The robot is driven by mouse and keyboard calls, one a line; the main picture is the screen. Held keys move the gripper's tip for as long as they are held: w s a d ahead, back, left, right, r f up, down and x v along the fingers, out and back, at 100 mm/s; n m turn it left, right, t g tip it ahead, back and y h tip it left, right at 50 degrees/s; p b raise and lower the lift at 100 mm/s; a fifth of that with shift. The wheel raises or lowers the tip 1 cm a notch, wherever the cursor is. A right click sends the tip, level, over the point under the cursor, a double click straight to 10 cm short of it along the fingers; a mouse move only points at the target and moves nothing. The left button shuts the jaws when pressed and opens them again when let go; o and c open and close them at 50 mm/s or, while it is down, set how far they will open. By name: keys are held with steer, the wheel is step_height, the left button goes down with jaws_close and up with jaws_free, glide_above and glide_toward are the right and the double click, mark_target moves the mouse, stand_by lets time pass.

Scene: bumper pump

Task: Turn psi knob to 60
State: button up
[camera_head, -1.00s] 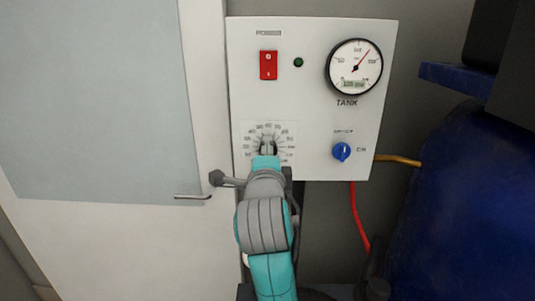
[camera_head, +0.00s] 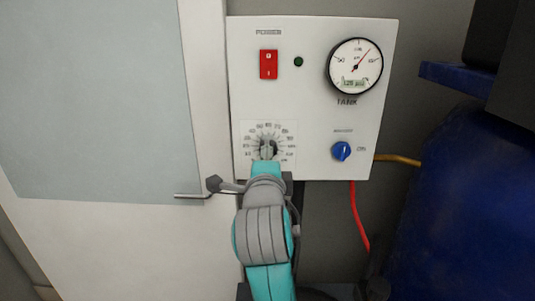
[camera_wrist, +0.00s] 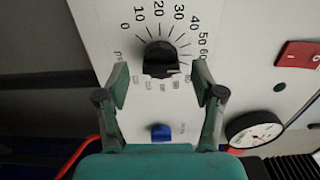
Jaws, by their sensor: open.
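The psi knob (camera_wrist: 161,58) is black and sits in the middle of a printed dial on the white panel. Numbers from 0 up to 60 run around it in the wrist view, with more marks partly hidden. My gripper (camera_wrist: 160,70) is open, with one green-padded finger on each side of the knob. Both fingers look apart from it, with gaps at left and right. I cannot clearly read which number the knob points to. In the head view the knob (camera_head: 268,146) shows just above my arm, which hides the gripper and the dial's lower part.
The white panel (camera_head: 310,120) also carries a red power switch (camera_head: 268,65), a dark green light (camera_head: 298,62), a round tank gauge (camera_head: 355,67) and a blue knob (camera_head: 341,151). A blue tank (camera_head: 460,210) stands right. A door with a handle (camera_head: 190,196) is left.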

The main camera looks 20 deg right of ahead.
steer(key=v, duration=1)
steer(key=s+f+n+y, duration=0.25)
steer(key=f+n, duration=0.25)
steer(key=f, duration=0.4)
steer(key=s+f+n+y, duration=0.1)
steer(key=s+f+n, duration=0.35)
steer(key=f, duration=0.45)
steer(key=s+f+n+y, duration=0.25)
steer(key=f+n, duration=0.35)
steer(key=f, duration=0.3)
steer(key=s+d+f+n+g, duration=0.1)
steer(key=s+f+n, duration=0.2)
steer(key=s, duration=1.1)
steer(key=s+d+f+n+y, duration=0.1)
steer(key=s+f+n, duration=0.3)
steer(key=s, duration=1.1)
steer(key=shift+s+f+g, duration=0.25)
steer(key=shift+f+g, duration=0.15)
steer(key=shift+f, duration=0.5)
steer(key=shift+d, duration=0.1)
